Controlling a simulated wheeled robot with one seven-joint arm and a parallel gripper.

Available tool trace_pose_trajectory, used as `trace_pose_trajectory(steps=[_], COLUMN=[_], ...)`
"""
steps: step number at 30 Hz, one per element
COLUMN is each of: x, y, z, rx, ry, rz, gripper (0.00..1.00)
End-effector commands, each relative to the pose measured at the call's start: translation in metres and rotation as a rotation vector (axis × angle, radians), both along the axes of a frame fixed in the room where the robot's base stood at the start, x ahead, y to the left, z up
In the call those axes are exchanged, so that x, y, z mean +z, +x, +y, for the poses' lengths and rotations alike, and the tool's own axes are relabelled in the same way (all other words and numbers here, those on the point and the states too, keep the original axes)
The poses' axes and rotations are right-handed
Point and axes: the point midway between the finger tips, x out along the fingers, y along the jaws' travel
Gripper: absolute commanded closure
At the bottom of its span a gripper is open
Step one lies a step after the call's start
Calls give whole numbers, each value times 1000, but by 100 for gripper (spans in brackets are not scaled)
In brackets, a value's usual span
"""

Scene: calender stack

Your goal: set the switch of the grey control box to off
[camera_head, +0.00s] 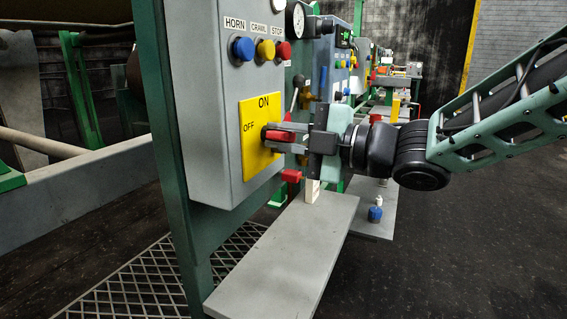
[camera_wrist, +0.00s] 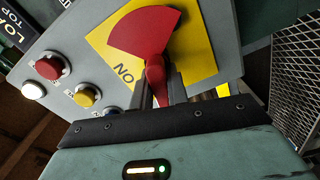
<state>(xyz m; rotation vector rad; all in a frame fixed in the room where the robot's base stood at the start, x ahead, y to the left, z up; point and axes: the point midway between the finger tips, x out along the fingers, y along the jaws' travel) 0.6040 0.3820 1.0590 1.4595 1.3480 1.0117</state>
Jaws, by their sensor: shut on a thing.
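The grey control box (camera_head: 215,130) stands at the left of the middle in the head view, with a yellow plate (camera_head: 254,160) on its face. The plate reads ON at its top and OFF at its left. My gripper (camera_head: 272,135) reaches in from the right and is shut on the red switch handle (camera_head: 284,136). In the wrist view the switch (camera_wrist: 146,33) shows a wide red fan and a narrow grip between the fingers of my gripper (camera_wrist: 160,92). ON shows beside it; OFF does not show there. I cannot tell the handle's exact setting.
Blue, yellow and red buttons (camera_head: 283,50) sit above the plate. A grey shelf (camera_head: 285,250) lies below my gripper, with a pale block (camera_head: 312,190) on it. A blue-capped item (camera_head: 376,210) stands farther right. Open dark floor lies at right.

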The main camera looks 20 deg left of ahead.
Motion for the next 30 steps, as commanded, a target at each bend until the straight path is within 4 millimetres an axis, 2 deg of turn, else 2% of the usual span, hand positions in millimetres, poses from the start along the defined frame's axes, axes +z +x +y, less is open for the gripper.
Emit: trace_pose_trajectory(steps=[1, 13, 30], x=[-8, -8, -6], y=[-1, -1, -1], z=[0, 0, 0], rx=[1, 0, 2], ry=[-3, -22, -26], rz=[-40, -252, -298], gripper=[100, 100, 100])
